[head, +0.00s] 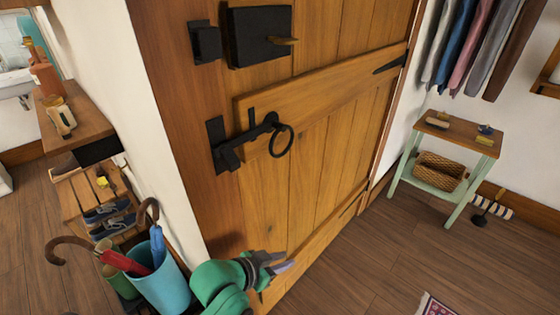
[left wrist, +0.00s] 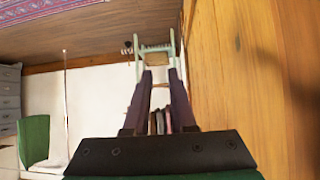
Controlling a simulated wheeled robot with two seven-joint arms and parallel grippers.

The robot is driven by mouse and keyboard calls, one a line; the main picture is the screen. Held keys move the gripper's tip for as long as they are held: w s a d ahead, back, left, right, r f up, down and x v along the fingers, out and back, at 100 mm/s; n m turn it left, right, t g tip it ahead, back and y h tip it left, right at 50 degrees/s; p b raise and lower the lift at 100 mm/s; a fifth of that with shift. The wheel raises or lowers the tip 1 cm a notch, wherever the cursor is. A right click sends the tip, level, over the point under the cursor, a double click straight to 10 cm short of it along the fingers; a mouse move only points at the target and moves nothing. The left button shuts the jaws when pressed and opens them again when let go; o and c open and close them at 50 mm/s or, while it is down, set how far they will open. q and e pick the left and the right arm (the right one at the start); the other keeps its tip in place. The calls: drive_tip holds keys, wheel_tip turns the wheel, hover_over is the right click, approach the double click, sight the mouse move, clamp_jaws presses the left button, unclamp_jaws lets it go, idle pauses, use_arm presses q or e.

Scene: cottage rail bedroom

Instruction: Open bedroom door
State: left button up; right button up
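The wooden plank door (head: 315,190) fills the middle of the head view and appears closed in its frame. A black latch with a ring handle (head: 281,140) is at mid-height near its left edge. A black box lock (head: 259,37) with a small brass-coloured piece is above it. My left gripper (head: 281,263) is below the ring, in front of the lower door, apart from the latch. In the left wrist view its two fingers (left wrist: 160,88) are spread with nothing between them, and the door (left wrist: 232,70) is at the right. My right gripper is not in view.
An umbrella stand (head: 168,283) and a shoe rack (head: 98,195) are left of the door. A small green-legged table (head: 448,150) stands right, below hanging clothes (head: 480,45). Floor (head: 370,262) is clear before the door; a rug corner (head: 437,306) shows at the bottom.

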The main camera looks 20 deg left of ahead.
use_arm(q)
drive_tip(key=w+d+r+t+h, duration=0.1)
drive_tip(key=d+r+t+h, duration=0.15)
drive_tip(key=r+t, duration=0.2)
drive_tip(key=w+d+r+t+h, duration=0.2)
drive_tip(key=r+t+h, duration=0.1)
drive_tip(key=r, duration=0.2)
drive_tip(key=n+t+y+p, duration=0.4)
drive_tip(key=n+t+y, duration=0.3)
drive_tip(key=t, duration=0.2)
approach(280, 155)
drive_tip(key=x, duration=0.9)
drive_tip(key=shift+w+a+f, duration=0.1)
drive_tip(key=shift+w, duration=0.1)
drive_tip(key=shift+w+r, duration=0.25)
drive_tip(key=shift+w, duration=0.2)
clamp_jaws()
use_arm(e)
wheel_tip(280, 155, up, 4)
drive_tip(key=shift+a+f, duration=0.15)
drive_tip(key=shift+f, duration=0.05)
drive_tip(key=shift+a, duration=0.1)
